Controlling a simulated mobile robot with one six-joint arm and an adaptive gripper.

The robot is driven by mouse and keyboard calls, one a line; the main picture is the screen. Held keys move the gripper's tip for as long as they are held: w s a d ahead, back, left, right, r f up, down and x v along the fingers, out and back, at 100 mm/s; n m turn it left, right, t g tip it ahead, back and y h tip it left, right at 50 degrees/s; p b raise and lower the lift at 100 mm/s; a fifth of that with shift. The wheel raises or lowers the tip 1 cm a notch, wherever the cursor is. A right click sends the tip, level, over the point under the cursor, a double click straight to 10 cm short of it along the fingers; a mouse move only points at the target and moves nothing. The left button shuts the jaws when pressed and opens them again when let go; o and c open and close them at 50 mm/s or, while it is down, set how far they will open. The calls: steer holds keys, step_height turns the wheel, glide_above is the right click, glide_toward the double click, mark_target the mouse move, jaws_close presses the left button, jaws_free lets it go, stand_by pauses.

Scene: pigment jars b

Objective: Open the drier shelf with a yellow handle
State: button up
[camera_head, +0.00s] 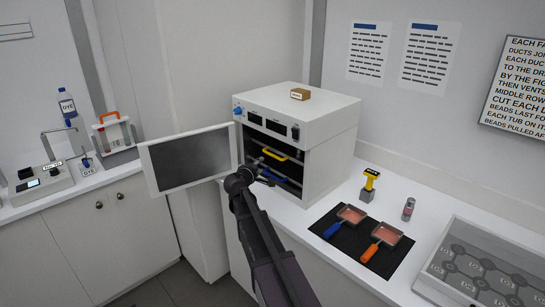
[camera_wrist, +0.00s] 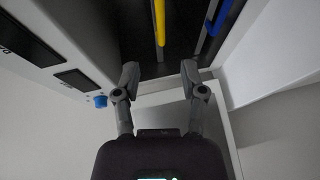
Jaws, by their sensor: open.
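The white drier (camera_head: 318,115) stands on the counter with its door (camera_head: 188,158) swung open to the left. Inside are a shelf with a yellow handle (camera_head: 275,154) and, below it, a shelf with a blue handle (camera_head: 270,175). Both shelves look pushed in. My gripper (camera_head: 263,167) is at the drier's open front, open and empty. In the wrist view the yellow handle (camera_wrist: 159,22) lies ahead of my gripper (camera_wrist: 160,70), lined up between the two fingertips and seemingly apart from them. The blue handle (camera_wrist: 217,17) is to its right there.
A small tan box (camera_head: 300,94) sits on top of the drier. The blue knob (camera_wrist: 101,101) is left of my gripper.

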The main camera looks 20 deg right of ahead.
mark_target(273, 155)
steer(key=b+x, duration=0.2)
steer(key=x, duration=1.1)
steer(key=shift+w+d+f, duration=0.25)
steer(key=shift+d, duration=0.05)
steer(key=shift+a, duration=0.1)
jaws_close()
